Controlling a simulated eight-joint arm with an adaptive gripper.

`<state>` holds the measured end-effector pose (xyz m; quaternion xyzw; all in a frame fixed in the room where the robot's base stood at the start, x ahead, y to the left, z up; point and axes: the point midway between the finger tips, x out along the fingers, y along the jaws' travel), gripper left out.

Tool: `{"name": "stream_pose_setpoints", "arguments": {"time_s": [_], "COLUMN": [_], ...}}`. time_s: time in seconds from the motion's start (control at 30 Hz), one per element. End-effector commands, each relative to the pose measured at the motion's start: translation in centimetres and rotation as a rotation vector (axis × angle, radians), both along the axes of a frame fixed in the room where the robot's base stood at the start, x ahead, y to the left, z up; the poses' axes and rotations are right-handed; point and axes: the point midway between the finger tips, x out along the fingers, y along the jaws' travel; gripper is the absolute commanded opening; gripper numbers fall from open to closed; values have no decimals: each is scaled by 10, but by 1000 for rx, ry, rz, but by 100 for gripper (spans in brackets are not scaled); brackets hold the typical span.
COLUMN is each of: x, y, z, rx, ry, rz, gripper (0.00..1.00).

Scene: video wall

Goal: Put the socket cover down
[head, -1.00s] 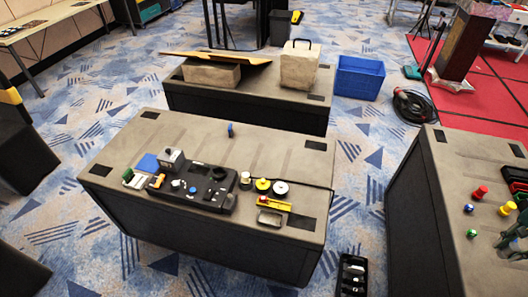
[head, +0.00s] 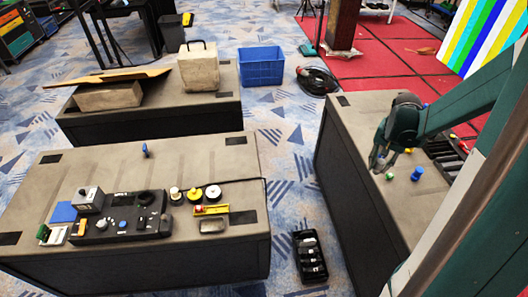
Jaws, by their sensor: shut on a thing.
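My gripper (head: 378,162) is at the right of the head view, pointing down low over the top of the right-hand case (head: 340,140). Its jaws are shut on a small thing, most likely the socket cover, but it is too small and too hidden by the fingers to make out. A small green piece (head: 390,177) stands just right of and below the fingertips. A blue piece (head: 416,173) stands further right. I cannot tell whether the held thing touches the case top.
Another case (head: 110,172) at the left bears a black control box (head: 122,222), a blue pad and several small parts. A black tray (head: 309,256) lies on the floor between the cases. A blue crate (head: 260,66) stands behind. The near left part of the right-hand case top is clear.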

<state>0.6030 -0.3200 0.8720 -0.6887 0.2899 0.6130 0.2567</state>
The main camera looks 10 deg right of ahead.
Motion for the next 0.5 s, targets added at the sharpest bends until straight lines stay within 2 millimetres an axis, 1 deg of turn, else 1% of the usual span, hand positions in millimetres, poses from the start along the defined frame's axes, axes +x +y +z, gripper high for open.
{"name": "stream_pose_setpoints", "arguments": {"time_s": [0.03, 0.2, 0.5], "x": [6, 24, 49], "y": [12, 49, 116], "z": [0, 0, 1], "rx": [0, 1, 1], "ry": [0, 1, 1], "rz": [30, 127, 299], "gripper": [18, 18, 18]}}
